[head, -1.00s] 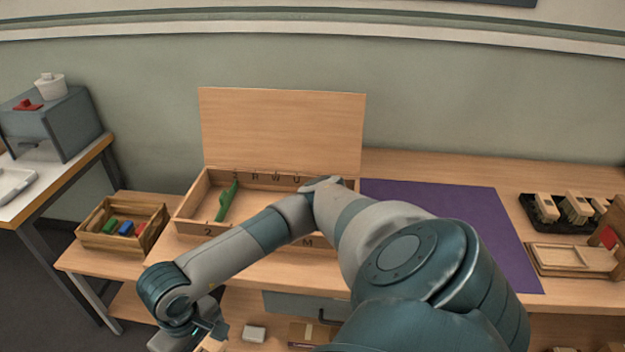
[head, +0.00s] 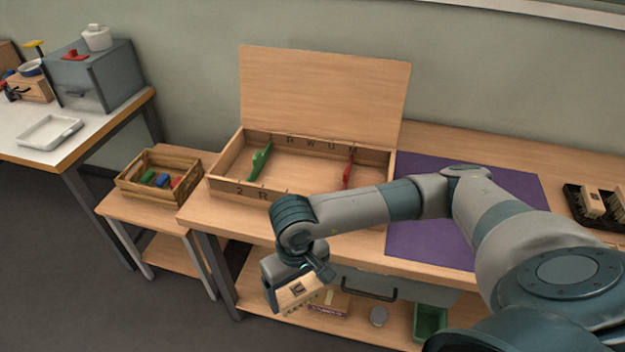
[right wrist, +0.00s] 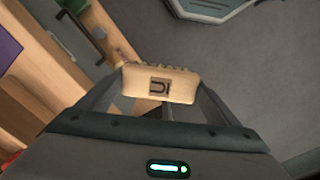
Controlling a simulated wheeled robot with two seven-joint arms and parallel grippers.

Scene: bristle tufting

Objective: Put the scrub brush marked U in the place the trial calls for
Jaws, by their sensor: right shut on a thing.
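The scrub brush (head: 302,292) is a pale wooden block with a dark mark. In the right wrist view the brush (right wrist: 158,84) shows a U-like mark lying sideways, with bristles along its far edge. My right gripper (head: 310,277) is shut on it and holds it in the air in front of the bench, above the lower shelf. A shallow wooden case (head: 222,188) with its lid (head: 325,95) raised stands on the bench. Letters including R, W, U and M run along its back wall. A green piece (head: 261,159) and a red piece (head: 348,172) stand inside. My left gripper is out of view.
A slatted crate (head: 128,187) of coloured blocks sits on a low stand at left. A purple mat (head: 430,240) lies right of the case, partly behind my right arm. A black tray (head: 572,200) holds brushes at far right. A green bin (head: 430,322) is on the lower shelf.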

